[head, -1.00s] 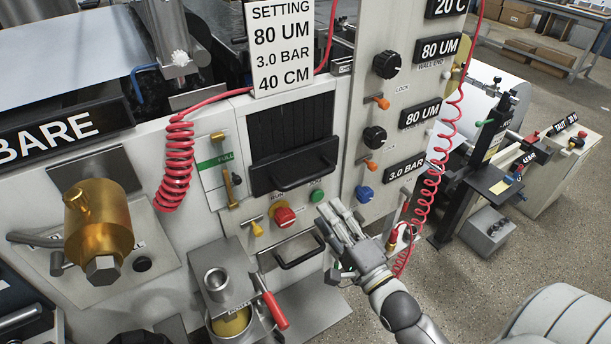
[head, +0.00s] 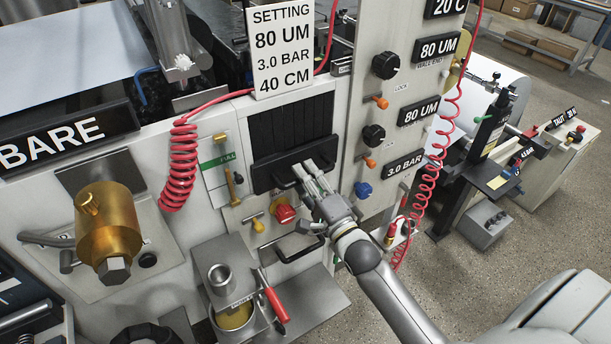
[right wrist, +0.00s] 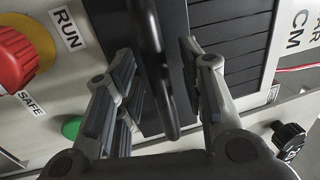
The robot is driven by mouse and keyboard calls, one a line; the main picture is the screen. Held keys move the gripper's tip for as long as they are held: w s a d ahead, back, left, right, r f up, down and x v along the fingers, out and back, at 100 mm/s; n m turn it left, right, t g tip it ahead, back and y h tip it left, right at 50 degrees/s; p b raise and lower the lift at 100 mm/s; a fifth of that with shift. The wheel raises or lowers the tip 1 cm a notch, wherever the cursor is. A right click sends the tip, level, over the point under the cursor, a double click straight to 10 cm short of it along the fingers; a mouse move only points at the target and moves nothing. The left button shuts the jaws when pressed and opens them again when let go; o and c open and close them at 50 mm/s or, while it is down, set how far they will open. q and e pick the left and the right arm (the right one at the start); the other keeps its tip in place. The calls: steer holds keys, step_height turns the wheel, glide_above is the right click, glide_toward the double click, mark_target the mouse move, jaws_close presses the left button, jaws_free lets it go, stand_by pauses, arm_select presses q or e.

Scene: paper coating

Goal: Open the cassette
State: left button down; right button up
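The cassette (head: 292,132) is a black ribbed panel set in the white machine front, with a black bar handle along its lower part. My right gripper (head: 312,174) is at the right part of that handle. In the right wrist view the dark handle (right wrist: 158,65) runs between the two spread fingers of the right gripper (right wrist: 155,90), with a gap on each side. The right gripper is open around the handle and does not clamp it. My left gripper is not in view.
A red knob on a yellow base (head: 285,212) sits just below the cassette, with a black lower handle (head: 300,247) under it. A red coiled hose (head: 180,165) hangs at left, another (head: 432,170) at right. A red-handled pot (head: 235,312) stands below.

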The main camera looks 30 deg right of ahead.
jaws_close()
stand_by(0.3)
stand_by(0.3)
